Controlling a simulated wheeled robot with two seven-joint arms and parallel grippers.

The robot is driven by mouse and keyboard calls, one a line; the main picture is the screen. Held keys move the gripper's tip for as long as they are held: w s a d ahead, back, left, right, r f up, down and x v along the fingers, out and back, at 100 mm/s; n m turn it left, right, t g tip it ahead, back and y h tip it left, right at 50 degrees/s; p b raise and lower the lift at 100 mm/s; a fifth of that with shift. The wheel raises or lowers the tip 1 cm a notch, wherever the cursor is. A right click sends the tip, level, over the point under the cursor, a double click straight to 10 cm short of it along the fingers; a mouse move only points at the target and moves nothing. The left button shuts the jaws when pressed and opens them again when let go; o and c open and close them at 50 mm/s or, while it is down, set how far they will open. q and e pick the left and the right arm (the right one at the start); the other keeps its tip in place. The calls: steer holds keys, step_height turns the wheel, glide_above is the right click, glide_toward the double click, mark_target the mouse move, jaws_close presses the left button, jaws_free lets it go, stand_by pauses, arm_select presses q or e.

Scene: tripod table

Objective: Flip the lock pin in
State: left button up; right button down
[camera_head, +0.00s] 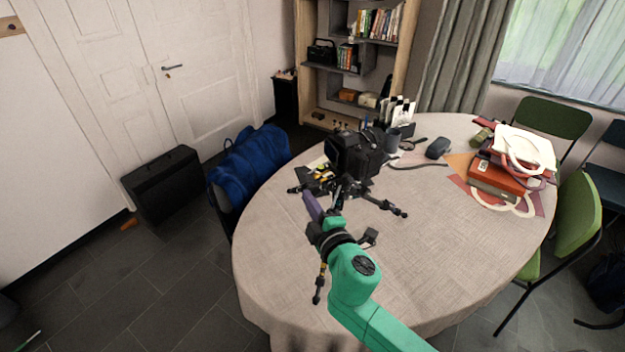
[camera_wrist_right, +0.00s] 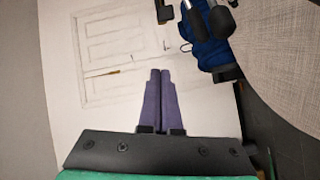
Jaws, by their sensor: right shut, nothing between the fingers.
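A black camera (camera_head: 357,153) stands on a small black tripod (camera_head: 385,205) on the round table. The tripod's legs are spread, and one points toward the front of the table. I cannot make out the lock pin; it is too small or hidden. My right gripper (camera_head: 308,196), with purple fingers, is shut and empty, just left of the tripod and close to it. I cannot tell whether it touches. In the right wrist view the two fingers (camera_wrist_right: 160,75) lie together, with dark rod-like parts (camera_wrist_right: 220,20) at the top, apart from the fingertips.
The round table (camera_head: 460,250) has a pale cloth and free room at the front right. A blue bag (camera_head: 250,160) sits left of the table. Green chairs (camera_head: 580,215) stand at the right.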

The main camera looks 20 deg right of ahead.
mark_target(316, 176)
arm_select(q)
steer(key=shift+w+d+r+p, duration=0.1)
steer(key=shift+r+p, duration=0.15)
steer(key=shift+r, duration=0.15)
steer(key=shift+w+d+r+p, duration=0.1)
steer(key=shift+r+p, duration=0.1)
steer(key=shift+r, duration=0.15)
arm_select(e)
steer(key=w+d+f, duration=0.1)
steer(key=w+d, duration=0.2)
steer(key=w, duration=0.4)
steer(key=shift+d+f, duration=0.15)
steer(key=shift+d, duration=0.05)
arm_select(q)
steer(key=shift+a, duration=0.1)
arm_select(e)
steer(key=shift+a, duration=0.1)
arm_select(q)
steer(key=shift+f, duration=0.1)
